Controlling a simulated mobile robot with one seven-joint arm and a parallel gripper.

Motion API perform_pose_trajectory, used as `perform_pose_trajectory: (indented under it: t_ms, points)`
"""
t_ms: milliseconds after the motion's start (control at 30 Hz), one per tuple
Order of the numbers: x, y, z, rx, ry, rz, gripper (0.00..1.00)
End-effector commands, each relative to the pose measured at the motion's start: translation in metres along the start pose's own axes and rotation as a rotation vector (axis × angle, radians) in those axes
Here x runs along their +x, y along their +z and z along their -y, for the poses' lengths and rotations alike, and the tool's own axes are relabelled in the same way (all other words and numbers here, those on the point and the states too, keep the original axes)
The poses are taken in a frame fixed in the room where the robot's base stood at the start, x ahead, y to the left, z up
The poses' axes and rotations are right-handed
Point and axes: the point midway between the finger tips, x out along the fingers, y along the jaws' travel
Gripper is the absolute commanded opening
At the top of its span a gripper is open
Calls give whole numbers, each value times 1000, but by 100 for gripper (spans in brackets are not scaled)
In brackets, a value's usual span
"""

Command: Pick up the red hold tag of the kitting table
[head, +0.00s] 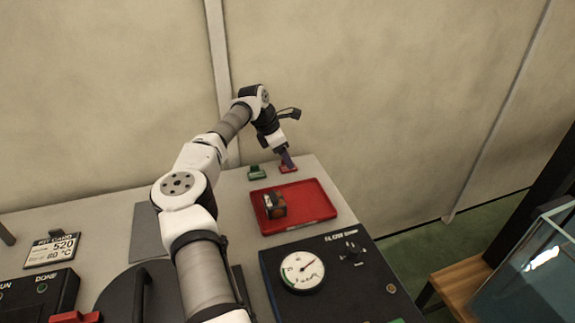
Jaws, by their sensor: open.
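The red hold tag (289,168) lies flat near the back edge of the kitting table (322,182), behind the red tray. My gripper (287,160) is at the tag, with its fingers pointing down over it. The fingers are open. They cover part of the tag, and I cannot tell whether they touch it. A green tag (257,173) lies just to the left of the red one, apart from it.
A black panel with a gauge (302,271) is nearer. A sign (52,250) stands at left. A glass case (540,270) is at right.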

Motion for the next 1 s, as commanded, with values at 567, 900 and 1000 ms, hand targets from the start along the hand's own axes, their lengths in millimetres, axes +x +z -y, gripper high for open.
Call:
perform_pose_trajectory:
  t_ms: [567, 900, 1000]
  points:
    - [31, -2, 0, 0, 0, -1, 48]
    - [31, -2, 0, 0, 0, -1, 19]
    - [30, -2, 0, 0, 0, -1, 19]
